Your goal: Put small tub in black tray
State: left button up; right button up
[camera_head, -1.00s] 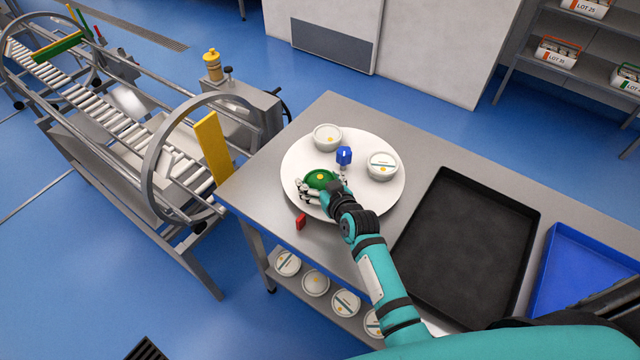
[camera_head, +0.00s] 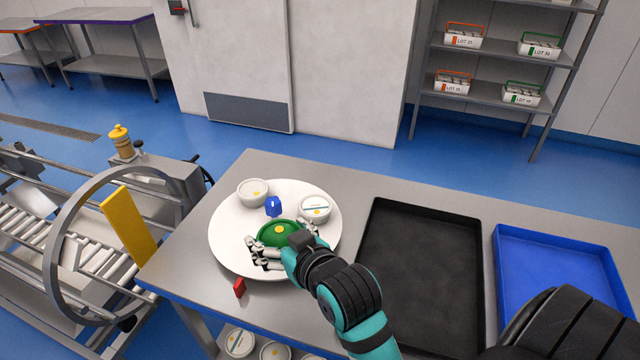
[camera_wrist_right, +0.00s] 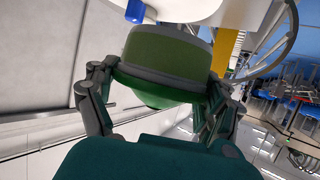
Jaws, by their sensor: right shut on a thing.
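My right gripper (camera_head: 284,243) is shut around a green tub (camera_head: 278,231) with a yellow dot on its top, over the white round disc (camera_head: 226,250). In the right wrist view the gripper's fingers sit on both sides of the green tub (camera_wrist_right: 165,55). I cannot tell whether it touches the disc. Two white tubs stand at the disc's back: one with a yellow dot (camera_head: 253,190), one with a striped label (camera_head: 315,207). The black tray (camera_head: 420,270) lies empty on the table, right of the disc. My left gripper is not in view.
A blue knob-like piece (camera_head: 273,206) stands between the white tubs. A red block (camera_head: 239,287) is at the table's front edge. A blue tray (camera_head: 555,272) lies right of the black one. More white tubs (camera_head: 238,342) sit on the shelf below. A roller conveyor (camera_head: 85,260) stands left.

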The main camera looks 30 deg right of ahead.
aim_at(406, 261)
jog(key=i+j+z, duration=0.55)
jog(key=k+z, duration=0.1)
jog(key=z, duration=1.15)
